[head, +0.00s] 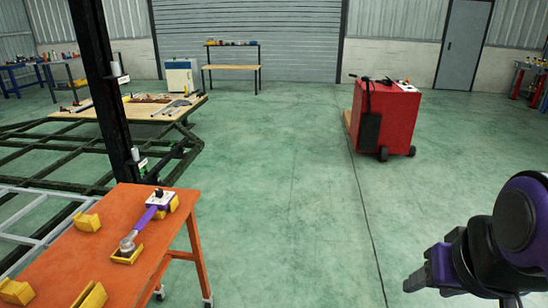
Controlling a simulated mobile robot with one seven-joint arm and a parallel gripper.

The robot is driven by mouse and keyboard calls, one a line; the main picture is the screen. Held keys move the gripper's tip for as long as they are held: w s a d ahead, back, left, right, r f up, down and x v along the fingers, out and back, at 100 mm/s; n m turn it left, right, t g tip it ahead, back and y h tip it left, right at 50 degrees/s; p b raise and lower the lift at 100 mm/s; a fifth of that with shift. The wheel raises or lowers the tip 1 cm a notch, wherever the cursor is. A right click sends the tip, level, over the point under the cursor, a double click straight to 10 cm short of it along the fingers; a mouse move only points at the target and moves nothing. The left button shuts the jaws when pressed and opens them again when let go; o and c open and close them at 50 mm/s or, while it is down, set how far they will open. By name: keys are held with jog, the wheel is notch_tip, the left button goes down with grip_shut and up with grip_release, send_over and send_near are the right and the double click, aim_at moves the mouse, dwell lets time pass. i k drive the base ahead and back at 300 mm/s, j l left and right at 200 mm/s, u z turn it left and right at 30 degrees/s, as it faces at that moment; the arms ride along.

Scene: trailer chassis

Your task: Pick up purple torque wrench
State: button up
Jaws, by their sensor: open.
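The purple torque wrench (145,219) lies across the orange table (162,259) at the lower left. Its silver head end rests at a yellow holder (127,255) near the middle of the table. Its other end lies by a white and black piece at a second yellow holder (174,203). My gripper (409,284) is at the lower right, far to the right of the table and apart from the wrench. It is open, and nothing shows in it. Its fingers are small and dark here, partly hidden by my arm.
More yellow holders (87,222) sit on the orange table. A dark post (98,85) and a green-black trailer frame (60,150) stand behind it. A red tool cart (388,118) stands at the back right.

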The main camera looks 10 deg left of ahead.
aim_at(128, 248)
jog(key=i+u, duration=0.75)
jog(key=i, duration=0.2)
jog(key=i+u, duration=0.45)
jog(key=i+l+u, duration=0.2)
jog(key=i+u, duration=0.2)
